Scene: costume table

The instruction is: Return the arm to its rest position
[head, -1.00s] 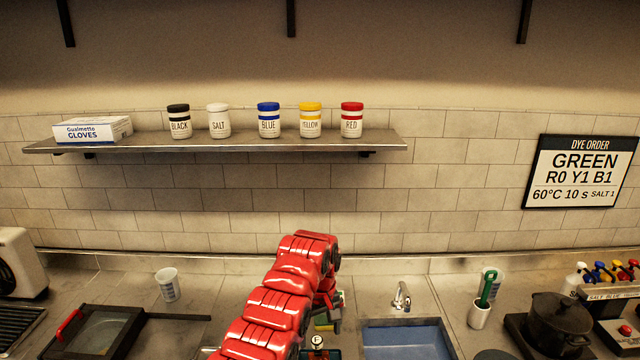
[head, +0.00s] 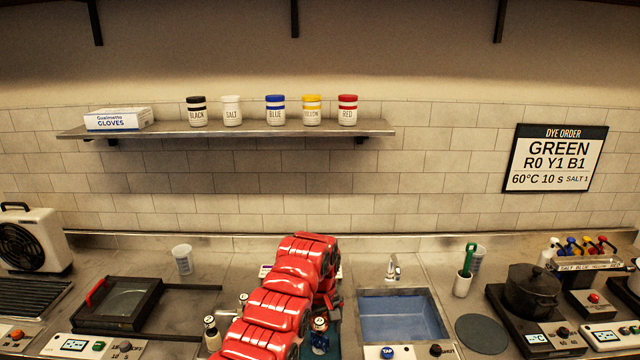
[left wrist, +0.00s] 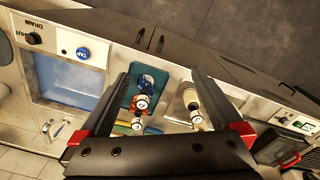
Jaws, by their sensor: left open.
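My left arm (head: 285,300), red and segmented, reaches up from the bottom middle of the head view over the counter left of the sink. In the head view its own links largely hide its gripper. In the left wrist view my left gripper (left wrist: 160,80) has its two dark fingers spread wide, with nothing held between them. Small bottles with round lettered caps show beyond and between the fingers, one in a teal tray (left wrist: 150,95). I cannot tell how far below the fingers they are. My right gripper is in neither view.
A blue sink (head: 400,317) with a tap lies right of the arm. A black pot (head: 532,290) stands on a hotplate farther right. A framed tray (head: 118,302) and a clear cup (head: 182,259) are on the left. A shelf (head: 230,131) with jars hangs above.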

